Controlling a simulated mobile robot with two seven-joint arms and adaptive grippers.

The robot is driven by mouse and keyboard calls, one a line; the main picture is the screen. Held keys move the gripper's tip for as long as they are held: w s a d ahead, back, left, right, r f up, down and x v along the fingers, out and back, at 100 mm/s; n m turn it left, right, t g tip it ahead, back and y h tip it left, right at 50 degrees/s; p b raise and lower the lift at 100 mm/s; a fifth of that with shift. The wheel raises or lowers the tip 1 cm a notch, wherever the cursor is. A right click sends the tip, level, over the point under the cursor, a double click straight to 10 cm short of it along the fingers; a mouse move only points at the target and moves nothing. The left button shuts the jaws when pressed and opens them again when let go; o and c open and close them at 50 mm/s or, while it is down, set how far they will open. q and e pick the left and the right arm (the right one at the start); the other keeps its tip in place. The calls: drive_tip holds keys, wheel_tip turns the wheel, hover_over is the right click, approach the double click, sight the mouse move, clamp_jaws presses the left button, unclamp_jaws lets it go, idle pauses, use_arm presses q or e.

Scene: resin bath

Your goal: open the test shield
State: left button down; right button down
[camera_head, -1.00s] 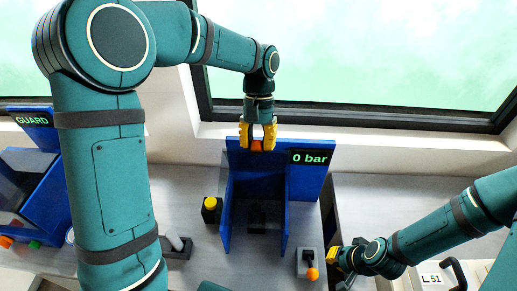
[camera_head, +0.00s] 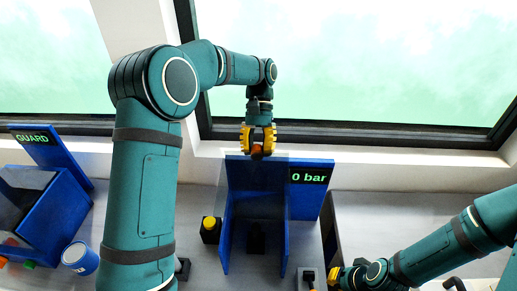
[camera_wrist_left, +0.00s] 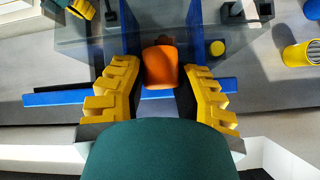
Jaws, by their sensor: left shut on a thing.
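The test stand (camera_head: 310,205) is blue, with a back panel, two side walls and a "0 bar" display (camera_head: 309,177). A clear shield, faint in the head view, stands at the stand's upper part with an orange handle (camera_head: 257,151) at its top. My left gripper (camera_head: 258,146) is shut on this handle, level with the top of the back panel. In the left wrist view the orange handle (camera_wrist_left: 160,67) sits between the yellow fingers, with the clear pane beyond it. My right gripper (camera_head: 335,277) is low at the right of the stand; its finger opening is unclear.
A yellow button (camera_head: 209,222) on a black box stands left of the stand. A blue cup (camera_head: 80,258) and a blue "GUARD" station (camera_head: 65,185) are further left. A grey lever box (camera_head: 307,274) is at the front right. A window sill runs behind.

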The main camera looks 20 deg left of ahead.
use_arm(q)
drive_tip(key=c, duration=0.6)
unclamp_jaws()
drive_tip(key=shift+a, duration=0.15)
drive_tip(key=shift+c, duration=0.2)
drive_tip(key=shift+s, duration=0.1)
drive_tip(key=v, duration=0.7)
drive_tip(key=shift+r, duration=0.15)
drive_tip(key=shift+a, duration=0.1)
